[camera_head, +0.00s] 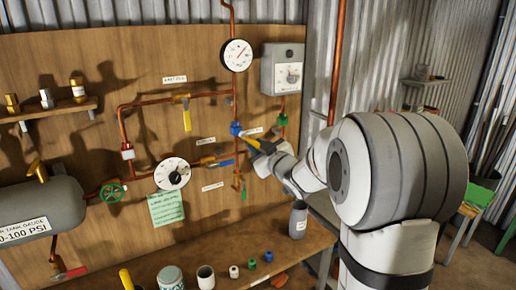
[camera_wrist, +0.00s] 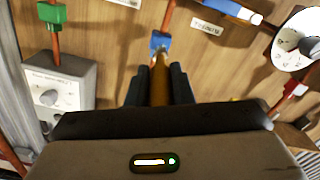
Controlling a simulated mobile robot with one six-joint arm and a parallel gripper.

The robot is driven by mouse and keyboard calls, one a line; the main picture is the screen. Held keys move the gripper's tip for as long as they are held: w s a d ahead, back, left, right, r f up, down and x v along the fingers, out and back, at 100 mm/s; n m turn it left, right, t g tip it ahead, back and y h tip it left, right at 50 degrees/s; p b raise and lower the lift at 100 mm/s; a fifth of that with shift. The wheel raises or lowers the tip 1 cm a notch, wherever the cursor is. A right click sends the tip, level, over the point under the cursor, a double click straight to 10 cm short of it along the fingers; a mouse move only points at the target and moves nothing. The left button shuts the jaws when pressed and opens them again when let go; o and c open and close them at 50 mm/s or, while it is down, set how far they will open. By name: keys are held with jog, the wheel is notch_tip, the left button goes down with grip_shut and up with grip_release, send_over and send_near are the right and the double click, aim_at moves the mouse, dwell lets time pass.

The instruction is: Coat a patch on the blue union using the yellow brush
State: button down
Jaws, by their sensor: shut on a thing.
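The blue union (camera_head: 236,129) sits on the vertical copper pipe in the middle of the wooden board. It also shows in the wrist view (camera_wrist: 159,40), right at the far end of the brush. My gripper (camera_head: 272,148) is shut on the yellow brush (camera_head: 254,143), whose tip points left at the union. In the wrist view the brush (camera_wrist: 160,80) stands between the two dark fingers (camera_wrist: 160,88). The tip is at or very close to the union's lower edge; I cannot tell whether it touches. No coated patch can be made out.
A green union (camera_head: 282,120) and a grey control box (camera_head: 283,70) are just right of the blue union. A yellow-handled valve (camera_head: 186,112) and a blue-handled valve (camera_head: 217,163) are nearby. A workbench (camera_head: 215,263) below holds a grey bottle (camera_head: 298,219) and several small pots.

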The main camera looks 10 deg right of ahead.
jog(key=shift+x, duration=1)
